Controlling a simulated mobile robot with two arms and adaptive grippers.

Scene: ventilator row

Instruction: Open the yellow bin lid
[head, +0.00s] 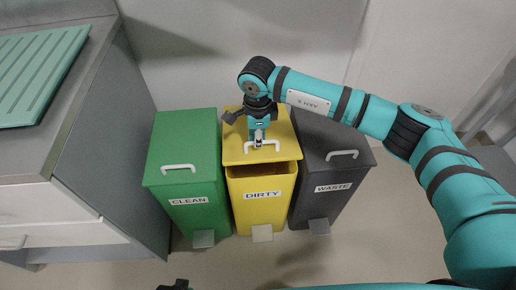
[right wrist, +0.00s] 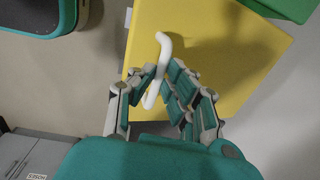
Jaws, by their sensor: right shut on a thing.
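The yellow bin (head: 262,205), labelled DIRTY, stands between a green and a dark grey bin. Its yellow lid (head: 239,150) has a white bar handle near the front edge. The lid looks slightly raised at the front, with a shaded strip showing under its edge. My right gripper (head: 258,143) reaches down over the lid and is shut on the handle. In the right wrist view the white handle (right wrist: 163,46) passes between its fingers (right wrist: 158,88). A small dark part (head: 175,286) at the bottom edge of the head view may belong to my left gripper; its fingers cannot be made out.
The green CLEAN bin (head: 187,140) and the grey WASTE bin (head: 325,140) stand close on either side, lids down. Each bin has a pedal at its foot. A counter (head: 100,70) is at the left, a wall behind. The floor in front is clear.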

